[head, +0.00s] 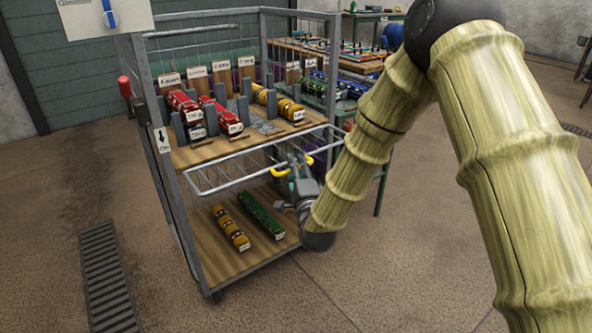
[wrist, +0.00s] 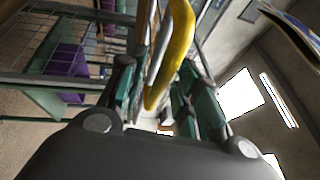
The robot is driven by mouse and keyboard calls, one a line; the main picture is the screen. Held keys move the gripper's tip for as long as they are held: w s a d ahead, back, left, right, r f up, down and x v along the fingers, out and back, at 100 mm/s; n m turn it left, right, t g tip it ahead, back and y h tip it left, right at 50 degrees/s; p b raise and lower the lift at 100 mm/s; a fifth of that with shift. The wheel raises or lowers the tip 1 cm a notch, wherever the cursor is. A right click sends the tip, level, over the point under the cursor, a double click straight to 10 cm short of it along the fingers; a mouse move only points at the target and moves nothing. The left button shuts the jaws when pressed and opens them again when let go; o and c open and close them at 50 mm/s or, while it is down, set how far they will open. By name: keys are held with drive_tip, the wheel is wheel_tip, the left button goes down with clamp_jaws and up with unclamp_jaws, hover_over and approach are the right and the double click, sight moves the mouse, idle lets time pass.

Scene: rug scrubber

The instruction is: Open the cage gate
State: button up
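The wheeled cage (head: 181,215) stands in the middle of the head view. Its gate (head: 225,181), a metal-framed wire panel, spans the front at mid-height and looks tilted, its exact angle unclear. Yellow handles sit on the gate, one (head: 278,170) beside my gripper and one (head: 309,160) farther right. My gripper (head: 292,172) is at the gate's right half. In the wrist view a yellow handle (wrist: 178,50) reaches down between the fingers of my gripper (wrist: 160,95), which stand apart. Whether they touch it is unclear.
Toy trains (head: 233,122) stand on the upper shelf. A yellow train (head: 231,229) and a green train (head: 262,215) lie on the bottom shelf. A red grip (head: 124,86) is on the left post. A table (head: 330,62) stands behind; floor in front is clear.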

clamp_jaws()
wheel_tip(320, 180, up, 2)
drive_tip(key=p, duration=0.3)
drive_tip(key=shift+w, duration=0.1)
drive_tip(key=shift+r+n+g+p, duration=0.3)
drive_tip(key=shift+r+g+p, duration=0.4)
drive_tip(key=shift+p, duration=0.5)
drive_tip(key=shift+a+f, duration=0.1)
unclamp_jaws()
drive_tip(key=shift+f, duration=0.1)
drive_tip(key=v, duration=1.2)
